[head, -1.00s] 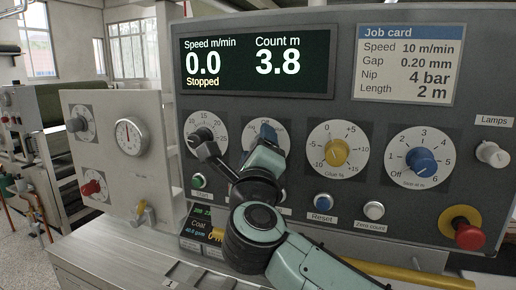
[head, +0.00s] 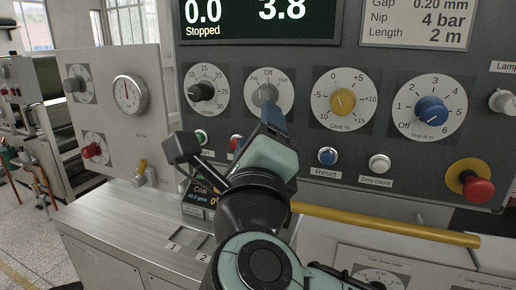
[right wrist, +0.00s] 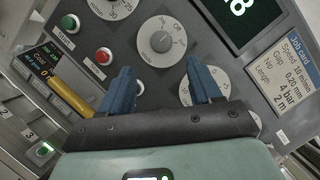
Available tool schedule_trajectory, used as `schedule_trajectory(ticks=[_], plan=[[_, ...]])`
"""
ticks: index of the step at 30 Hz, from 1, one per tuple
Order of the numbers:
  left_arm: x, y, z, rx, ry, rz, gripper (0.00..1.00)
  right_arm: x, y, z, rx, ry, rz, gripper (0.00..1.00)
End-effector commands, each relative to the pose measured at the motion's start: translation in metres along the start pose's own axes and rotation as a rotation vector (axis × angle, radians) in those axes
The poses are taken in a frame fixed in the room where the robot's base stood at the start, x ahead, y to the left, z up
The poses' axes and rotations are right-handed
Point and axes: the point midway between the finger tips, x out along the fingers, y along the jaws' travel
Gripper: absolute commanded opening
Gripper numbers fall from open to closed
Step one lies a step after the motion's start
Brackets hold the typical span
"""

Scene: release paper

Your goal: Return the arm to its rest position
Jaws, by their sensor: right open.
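My right gripper (head: 273,120) reaches up from below in the head view, in front of the control panel (head: 300,95). In the right wrist view the gripper (right wrist: 160,82) has its two blue fingers spread wide with nothing between them. A grey knob (head: 265,95) marked Off at its top stands just beyond the fingertips. The same knob shows in the right wrist view (right wrist: 160,42) above the gap, apart from the fingers. My right wrist and forearm hide part of the lower panel. My left gripper is in neither view.
A black knob (head: 201,92), yellow knob (head: 343,101) and blue knob (head: 431,109) flank the grey one. Below are a blue Reset button (head: 327,156) and a red stop button (head: 478,190). A yellow bar (head: 385,224) crosses below the panel at right.

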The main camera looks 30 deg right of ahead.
Motion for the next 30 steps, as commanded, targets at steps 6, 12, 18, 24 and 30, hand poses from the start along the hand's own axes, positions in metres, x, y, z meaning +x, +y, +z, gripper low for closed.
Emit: schedule_trajectory(ticks=[6,12,18,24,30], plan=[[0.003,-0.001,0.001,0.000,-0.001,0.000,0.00,-0.013,-0.001,0.000,0.000,0.000,0.000,0.63],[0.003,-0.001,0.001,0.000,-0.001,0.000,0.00,-0.013,-0.001,0.000,0.000,0.000,0.000,0.63],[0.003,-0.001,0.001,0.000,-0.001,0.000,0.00,-0.013,-0.001,0.000,0.000,0.000,0.000,0.63],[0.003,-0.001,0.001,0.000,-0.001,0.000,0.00,-0.004,0.023,0.009,-0.073,-0.017,-0.001,0.63],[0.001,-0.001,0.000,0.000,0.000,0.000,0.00,0.027,0.142,0.030,-0.409,-0.115,0.023,0.63]])
